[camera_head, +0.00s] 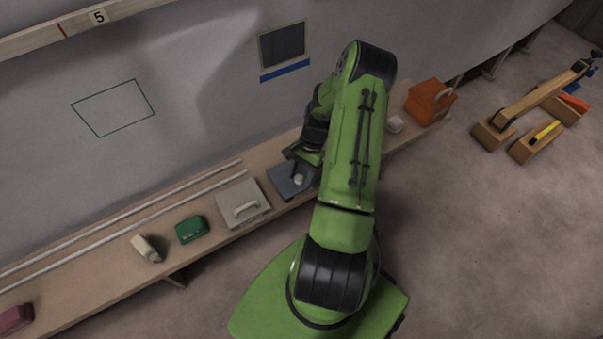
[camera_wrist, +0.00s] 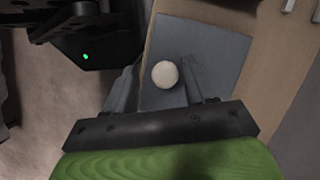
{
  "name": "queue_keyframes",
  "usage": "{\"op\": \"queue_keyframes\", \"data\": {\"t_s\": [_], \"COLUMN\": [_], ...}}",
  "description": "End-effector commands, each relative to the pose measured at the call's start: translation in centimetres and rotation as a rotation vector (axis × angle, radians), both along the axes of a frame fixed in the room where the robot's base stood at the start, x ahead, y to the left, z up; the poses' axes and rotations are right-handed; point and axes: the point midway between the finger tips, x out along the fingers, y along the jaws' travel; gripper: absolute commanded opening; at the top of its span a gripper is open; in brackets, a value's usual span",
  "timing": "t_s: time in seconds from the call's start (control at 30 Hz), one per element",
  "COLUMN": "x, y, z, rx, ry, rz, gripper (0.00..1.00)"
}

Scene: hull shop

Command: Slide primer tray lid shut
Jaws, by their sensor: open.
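A flat blue-grey lid or tray (camera_head: 285,183) with a pale round knob (camera_head: 299,179) lies on the bench. I take it for the primer tray, but cannot tell how far its lid is slid. In the wrist view the grey surface (camera_wrist: 215,55) fills the middle, with the cream knob (camera_wrist: 165,74) on it. My gripper (camera_wrist: 160,80) is open, its two fingers apart on either side of the knob. I cannot tell whether either finger touches it. My arm hides the tray's right part in the head view.
The narrow bench (camera_head: 110,270) runs along a grey hull wall. Left of the tray stand a beige box with a handle (camera_head: 225,204), a green case (camera_head: 192,229) and a cream object (camera_head: 146,248). An orange box (camera_head: 430,101) stands at the right. Open floor (camera_head: 470,240) lies in front.

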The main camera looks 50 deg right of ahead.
Motion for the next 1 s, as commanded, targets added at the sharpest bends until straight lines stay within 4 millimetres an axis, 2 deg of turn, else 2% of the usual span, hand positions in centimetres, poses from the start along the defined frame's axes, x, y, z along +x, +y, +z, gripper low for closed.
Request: {"op": "queue_keyframes", "data": {"t_s": [0.07,0.17,0.5,0.6,0.77,1.0], "x": [0.1,0.2,0.5,0.6,0.6,0.6], "y": [-0.2,-0.8,-4.5,-5.3,-6.0,-6.0], "z": [0.4,2.0,10.9,12.9,14.4,14.5], "rx": [-0.002,-0.005,-0.005,-0.003,-0.001,0.001], "ry": [-0.002,-0.003,-0.002,0.0,0.001,0.001], "rz": [0.001,-0.001,-0.002,-0.002,-0.002,-0.001], "gripper": [0.55,0.55,0.55,0.55,0.55,0.55]}}
